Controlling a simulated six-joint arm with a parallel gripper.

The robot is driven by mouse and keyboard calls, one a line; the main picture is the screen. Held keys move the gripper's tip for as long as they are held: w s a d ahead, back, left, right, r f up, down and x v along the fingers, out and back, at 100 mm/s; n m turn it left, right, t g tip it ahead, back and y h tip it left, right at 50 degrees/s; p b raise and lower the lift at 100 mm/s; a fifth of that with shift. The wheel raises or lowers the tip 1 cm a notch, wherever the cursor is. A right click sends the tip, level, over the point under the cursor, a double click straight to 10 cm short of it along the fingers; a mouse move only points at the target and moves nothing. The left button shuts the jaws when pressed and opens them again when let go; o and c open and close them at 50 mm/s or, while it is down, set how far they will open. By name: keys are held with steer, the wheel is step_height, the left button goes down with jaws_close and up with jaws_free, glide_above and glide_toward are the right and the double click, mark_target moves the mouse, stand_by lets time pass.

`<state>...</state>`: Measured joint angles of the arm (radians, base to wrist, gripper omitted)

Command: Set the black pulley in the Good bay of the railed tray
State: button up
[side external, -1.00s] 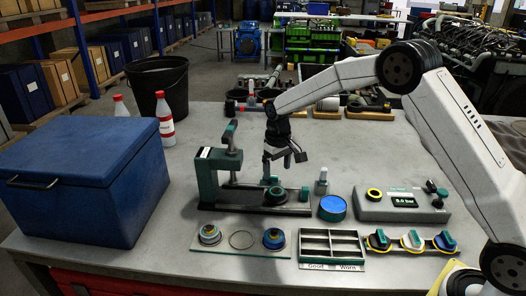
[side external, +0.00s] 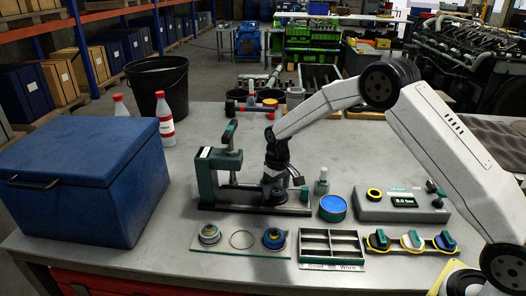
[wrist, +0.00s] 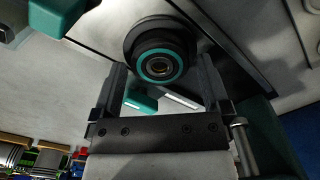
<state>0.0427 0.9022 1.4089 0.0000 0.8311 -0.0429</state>
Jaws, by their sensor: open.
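The black pulley (wrist: 135,38), a dark round part with a teal ring at its hub, sits on the base of the green-and-black clamp fixture (side external: 206,178). In the side view my gripper largely hides it. My gripper (side external: 275,188) is open and low over the fixture base. In the wrist view the pulley is at the fingertips (wrist: 160,66), roughly centred between them; I cannot tell whether they touch it. The grey railed tray (side external: 331,231) lies in front of the fixture, to its right. Its front labels read Good at left and Worn at right, and its compartments look empty.
The fixture's upright post stands left of my gripper. A blue round tin (side external: 333,208) and a pressure gauge box (side external: 402,205) are to the right. A plate with round parts (side external: 240,241) lies left of the tray, coloured-knob valves (side external: 411,242) right. A blue chest (side external: 85,180) fills the left.

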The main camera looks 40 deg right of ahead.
mark_target(278, 192)
steer(key=c, duration=1)
steer(key=shift+r, duration=2.25)
steer(key=shift+c, duration=0.2)
steer(key=shift+r, duration=0.1)
steer(key=shift+s+a+r, duration=0.15)
steer(key=shift+s, duration=0.25)
steer(key=s+a+r, duration=0.1)
steer(key=s, duration=0.8)
steer(key=s+a+r, duration=0.1)
steer(key=s+a, duration=0.1)
steer(key=s, duration=0.7)
steer(key=shift+a+r, duration=0.15)
steer(key=shift+r, duration=0.25)
